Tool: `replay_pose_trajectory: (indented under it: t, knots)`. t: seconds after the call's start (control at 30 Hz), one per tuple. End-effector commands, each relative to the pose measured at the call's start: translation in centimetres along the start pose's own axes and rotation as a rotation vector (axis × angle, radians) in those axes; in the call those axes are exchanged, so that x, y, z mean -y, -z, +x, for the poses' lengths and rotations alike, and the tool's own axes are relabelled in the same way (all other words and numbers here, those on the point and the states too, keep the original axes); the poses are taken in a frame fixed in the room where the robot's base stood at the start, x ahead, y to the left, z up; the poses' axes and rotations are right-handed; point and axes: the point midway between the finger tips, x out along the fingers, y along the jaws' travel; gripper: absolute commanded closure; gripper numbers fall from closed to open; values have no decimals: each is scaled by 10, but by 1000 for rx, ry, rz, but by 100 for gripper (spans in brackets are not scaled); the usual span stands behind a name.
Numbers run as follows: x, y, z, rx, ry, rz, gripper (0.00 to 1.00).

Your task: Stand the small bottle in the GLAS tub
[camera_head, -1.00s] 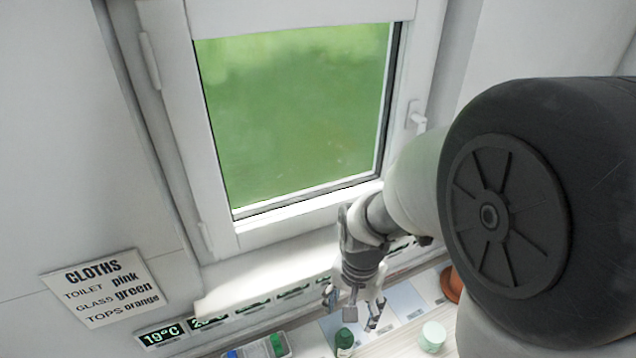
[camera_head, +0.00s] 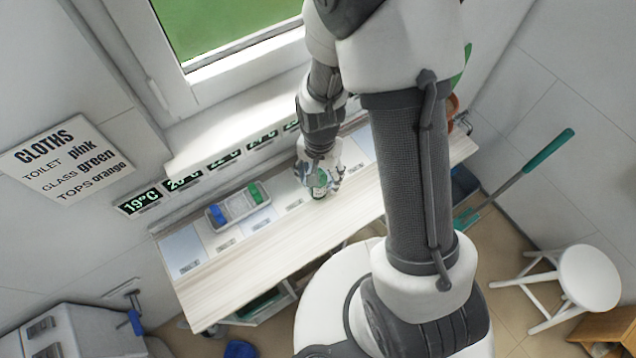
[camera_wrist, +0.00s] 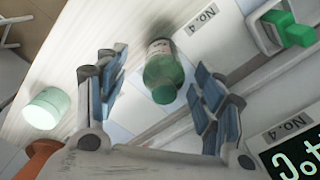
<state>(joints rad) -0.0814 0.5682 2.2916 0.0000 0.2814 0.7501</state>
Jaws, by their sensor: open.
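The small bottle (camera_wrist: 163,75) is green with a pale label and lies between the two fingers of my gripper (camera_wrist: 158,66) in the wrist view. Gaps show on both sides of it, so the fingers are open and apart from it. In the head view my gripper (camera_head: 320,178) is down at the shelf, and the bottle (camera_head: 318,192) shows partly below the fingers. A grey tub (camera_head: 226,223) with blue and green things in it stands left of the gripper. Its edge (camera_wrist: 259,38) shows at the wrist view's upper right. No GLAS lettering is legible.
A pale green jar (camera_wrist: 46,108) and an orange-brown pot (camera_wrist: 42,158) stand left in the wrist view. Numbered labels and displays (camera_head: 185,181) run along the wall. The wooden front (camera_head: 250,270) of the shelf is clear. A white stool (camera_head: 588,277) stands at right.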

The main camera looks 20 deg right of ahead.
Motion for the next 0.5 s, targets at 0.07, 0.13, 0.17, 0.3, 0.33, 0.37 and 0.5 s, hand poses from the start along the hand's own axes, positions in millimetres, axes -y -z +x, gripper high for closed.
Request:
replay_pose_trajectory:
  t: [0.07,0.13,0.17,0.3,0.33,0.37,0.5]
  knots:
    - [1,1,10,2,-1,0,38]
    - [3,2,21,3,-3,0,38]
    - [4,2,26,2,-2,0,38]
    - [4,3,45,2,-2,0,38]
    - [5,3,47,1,-1,0,38]
    - [5,3,49,1,-1,0,38]
    - [5,4,50,1,-1,0,38]
